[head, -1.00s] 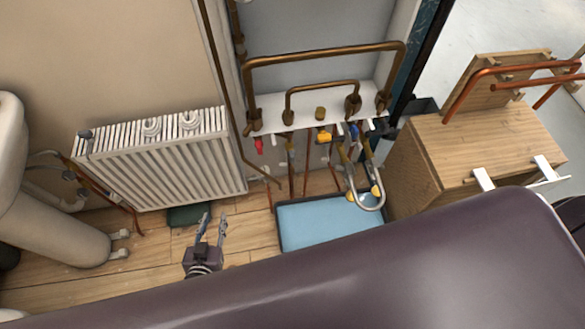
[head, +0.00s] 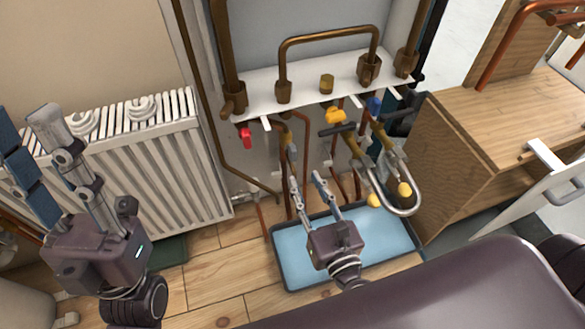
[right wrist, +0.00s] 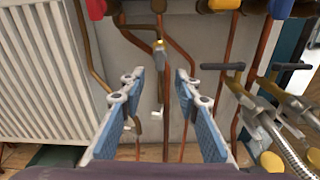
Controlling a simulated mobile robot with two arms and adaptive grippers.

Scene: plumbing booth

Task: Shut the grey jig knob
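My right gripper (head: 306,182) is open above the blue tray, its fingers pointing at the pipes below the white shelf. In the right wrist view its blue-padded fingers (right wrist: 160,78) stand apart with nothing held. Between and beyond them is a small grey fitting with a yellowish top (right wrist: 158,47) on a vertical pipe, and below it a small pale lever (right wrist: 157,114). I cannot tell for sure which of these is the grey jig knob. In the head view the fitting (head: 291,152) is small, just beyond the fingertips. My left gripper (head: 25,125) is open and empty before the radiator.
A red knob (head: 246,138), a yellow knob (head: 335,116) and a blue knob (head: 375,105) hang under the white shelf (head: 255,90). A braided hose (head: 405,208) loops out at right. The blue tray (head: 277,262) lies below. A radiator (head: 175,160) stands left, a wooden cabinet (head: 445,185) right.

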